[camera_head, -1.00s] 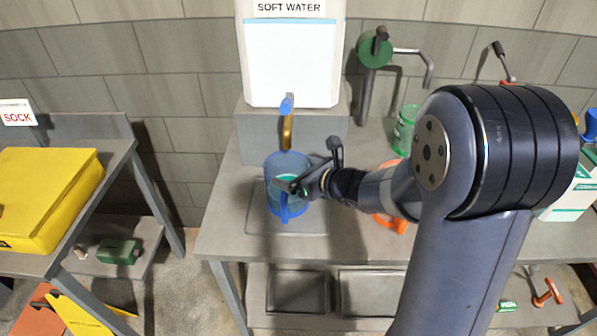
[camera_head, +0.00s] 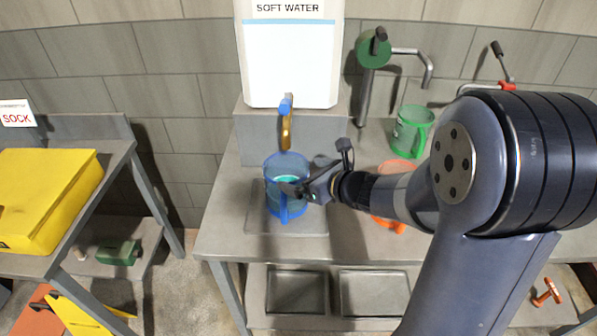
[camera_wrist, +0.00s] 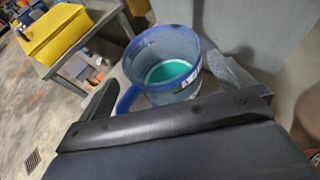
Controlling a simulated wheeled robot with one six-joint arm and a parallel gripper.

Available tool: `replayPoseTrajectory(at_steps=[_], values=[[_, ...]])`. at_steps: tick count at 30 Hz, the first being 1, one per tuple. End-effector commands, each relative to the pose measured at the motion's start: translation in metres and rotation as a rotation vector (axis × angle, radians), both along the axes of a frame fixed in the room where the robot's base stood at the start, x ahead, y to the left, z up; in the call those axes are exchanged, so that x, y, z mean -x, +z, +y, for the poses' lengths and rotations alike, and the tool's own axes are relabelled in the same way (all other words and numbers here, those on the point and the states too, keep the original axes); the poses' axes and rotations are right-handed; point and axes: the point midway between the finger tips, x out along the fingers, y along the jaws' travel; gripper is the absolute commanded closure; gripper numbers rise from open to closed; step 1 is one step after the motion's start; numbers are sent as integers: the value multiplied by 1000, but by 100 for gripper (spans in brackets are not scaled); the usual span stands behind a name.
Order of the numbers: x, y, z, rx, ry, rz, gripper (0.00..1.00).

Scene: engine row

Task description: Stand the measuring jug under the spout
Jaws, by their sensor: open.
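The clear blue measuring jug (camera_head: 287,205) stands upright on the grey square tray (camera_head: 315,222) at the bench's left end. The brass spout (camera_head: 286,132) with a blue lever hangs above the jug, below the white soft water tank (camera_head: 290,60). My gripper (camera_head: 300,190) is at the jug's right side in the head view. In the wrist view the jug (camera_wrist: 165,48) shows in front of the open fingers, its blue handle near the left finger. A teal-green patch shows inside the jug. I cannot tell if the fingers touch it.
A green jug (camera_head: 411,130) and an orange jug (camera_head: 398,170) stand to the right, the orange one partly behind my arm. A green-topped pipe tap (camera_head: 374,50) rises behind them. A yellow case (camera_head: 45,195) lies on the left table.

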Motion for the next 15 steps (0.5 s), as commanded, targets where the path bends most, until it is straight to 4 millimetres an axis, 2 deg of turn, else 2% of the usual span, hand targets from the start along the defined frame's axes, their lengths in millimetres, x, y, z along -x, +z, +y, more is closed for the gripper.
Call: replayPoseTrajectory(at_steps=[6,15], values=[[31,20,-31,0,-5,-4,0],[58,33,-55,1,-1,-2,0]])
